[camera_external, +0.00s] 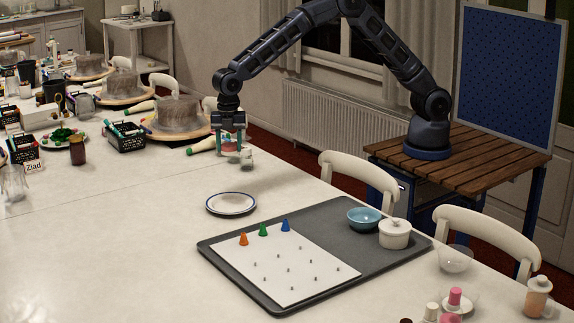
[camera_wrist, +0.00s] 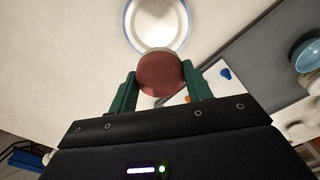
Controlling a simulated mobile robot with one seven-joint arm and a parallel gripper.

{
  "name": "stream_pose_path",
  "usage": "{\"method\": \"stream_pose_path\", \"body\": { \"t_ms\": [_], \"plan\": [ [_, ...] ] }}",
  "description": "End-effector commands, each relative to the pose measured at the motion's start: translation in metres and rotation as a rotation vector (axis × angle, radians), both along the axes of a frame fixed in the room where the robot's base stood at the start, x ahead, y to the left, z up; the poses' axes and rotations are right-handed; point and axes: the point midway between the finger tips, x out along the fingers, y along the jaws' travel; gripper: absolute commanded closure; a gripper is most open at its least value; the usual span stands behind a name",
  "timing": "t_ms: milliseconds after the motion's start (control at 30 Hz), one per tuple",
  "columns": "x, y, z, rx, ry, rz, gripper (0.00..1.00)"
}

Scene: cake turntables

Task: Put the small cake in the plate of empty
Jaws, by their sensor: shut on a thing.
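My gripper (camera_external: 231,150) is shut on a small round reddish-brown cake, held above the table. In the wrist view the cake (camera_wrist: 160,73) sits between the two green fingers of my gripper (camera_wrist: 160,84). An empty white plate with a blue rim (camera_external: 231,203) lies on the table, nearer the camera than my gripper in the external view. In the wrist view the plate (camera_wrist: 157,18) is just beyond the cake, which overlaps its near edge in the picture. The cake is small and partly hidden by the fingers in the external view.
A grey tray (camera_external: 382,285) lies right of the plate, with a white pegboard (camera_external: 285,265), coloured cones, a blue bowl (camera_external: 363,218) and a white lidded pot (camera_external: 394,234). Cake turntables (camera_external: 176,117) and black baskets (camera_external: 124,137) stand at the back left. The table left of the plate is clear.

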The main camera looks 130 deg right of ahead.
Motion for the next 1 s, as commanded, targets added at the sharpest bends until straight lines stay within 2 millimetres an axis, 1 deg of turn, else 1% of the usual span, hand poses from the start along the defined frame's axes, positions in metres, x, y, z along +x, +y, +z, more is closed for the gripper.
{"method": "stream_pose_path", "body": {
  "t_ms": [33,100,167,233,800,900,1000],
  "plan": [
    [-0.002,-0.008,0.0,0.0,0.0,-0.009,0.72],
    [-0.004,-0.014,-0.001,0.0,0.0,-0.017,0.72],
    [-0.005,-0.016,-0.005,0.001,0.001,-0.02,0.72],
    [-0.005,-0.017,-0.015,0.001,0.002,-0.021,0.72],
    [-0.005,-0.016,-0.134,0.0,0.002,-0.02,0.72],
    [-0.005,-0.016,-0.148,0.001,0.001,-0.02,0.72],
    [-0.005,-0.016,-0.155,0.0,0.0,-0.02,0.72]
  ]
}}
